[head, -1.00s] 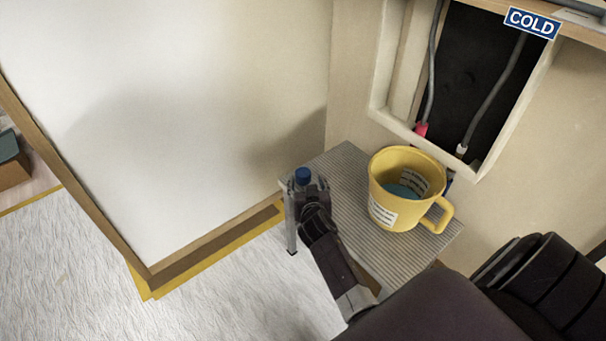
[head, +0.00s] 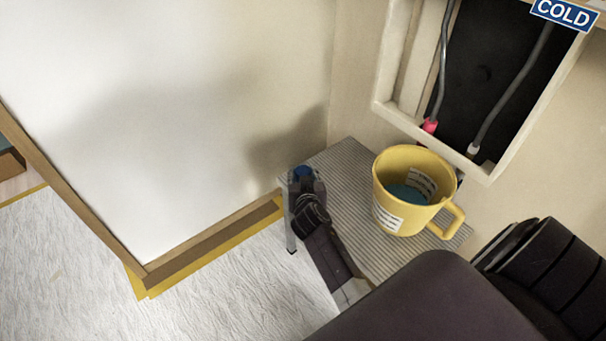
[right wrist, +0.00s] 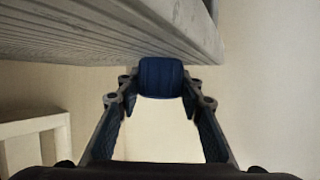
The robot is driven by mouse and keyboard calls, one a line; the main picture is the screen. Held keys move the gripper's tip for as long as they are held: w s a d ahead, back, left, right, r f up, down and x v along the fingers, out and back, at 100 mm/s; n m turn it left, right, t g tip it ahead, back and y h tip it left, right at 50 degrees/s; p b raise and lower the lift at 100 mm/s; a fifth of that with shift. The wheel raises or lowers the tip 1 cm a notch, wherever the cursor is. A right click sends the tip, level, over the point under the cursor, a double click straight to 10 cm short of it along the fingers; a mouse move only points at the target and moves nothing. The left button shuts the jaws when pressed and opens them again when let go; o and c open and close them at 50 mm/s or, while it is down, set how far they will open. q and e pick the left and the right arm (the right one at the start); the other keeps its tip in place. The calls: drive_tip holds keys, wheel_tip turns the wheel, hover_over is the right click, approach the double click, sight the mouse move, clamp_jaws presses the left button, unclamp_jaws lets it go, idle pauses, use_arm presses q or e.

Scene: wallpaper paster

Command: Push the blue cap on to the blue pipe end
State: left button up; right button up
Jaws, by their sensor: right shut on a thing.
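A small dark blue cap (head: 303,172) is at the front left corner of a ribbed grey table in the head view. My right gripper (head: 306,184) is shut on it. In the right wrist view the cap (right wrist: 160,77) sits between the two fingertips, beside the table edge. In the wall opening hang a pipe with a pink end (head: 430,126) and a pipe with a whitish end (head: 473,149), the latter below a COLD sign (head: 565,14). I make out no clearly blue pipe end. My left gripper is not in view.
A yellow mug (head: 390,210) with something blue inside stands on the grey table (head: 340,165), between my right gripper and the wall opening's frame (head: 440,158). A large white panel with a wooden edge (head: 205,240) stands at the left.

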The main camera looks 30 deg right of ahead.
drive_tip(key=shift+c, duration=1.1)
drive_tip(key=shift+r, duration=0.1)
